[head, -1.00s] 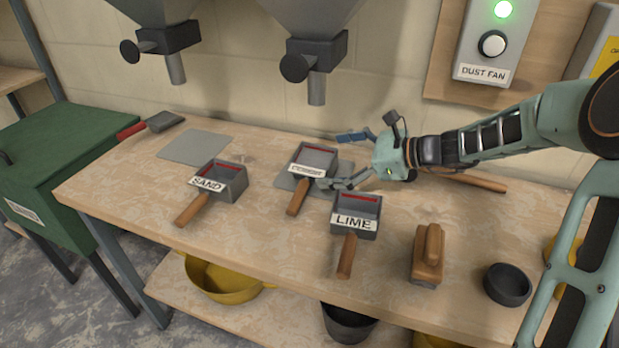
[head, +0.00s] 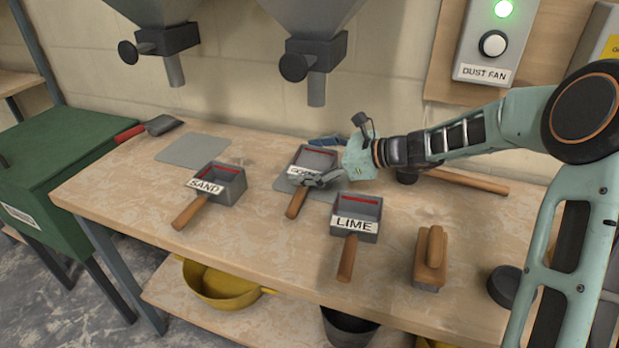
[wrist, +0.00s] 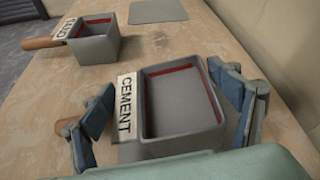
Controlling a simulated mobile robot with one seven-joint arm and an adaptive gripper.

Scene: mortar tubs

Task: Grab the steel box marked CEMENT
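The steel box marked CEMENT (head: 315,158) is a grey open-topped box with a red line inside and a wooden handle. It stands upright on a grey mat below the right hopper. In the wrist view the CEMENT box (wrist: 180,105) sits between my fingers, its white label facing left. My gripper (head: 323,161) is open around it, one finger on the label side and one on the opposite side. In the wrist view my gripper (wrist: 163,85) seems close to both sides; I cannot tell if either finger touches.
The SAND box (head: 222,180) stands to the left and the LIME box (head: 357,217) close in front. A wooden float (head: 430,258) and a black tub (head: 505,286) are at right. The right hopper's spout (head: 317,88) hangs above. A bare mat (head: 195,149) lies at back left.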

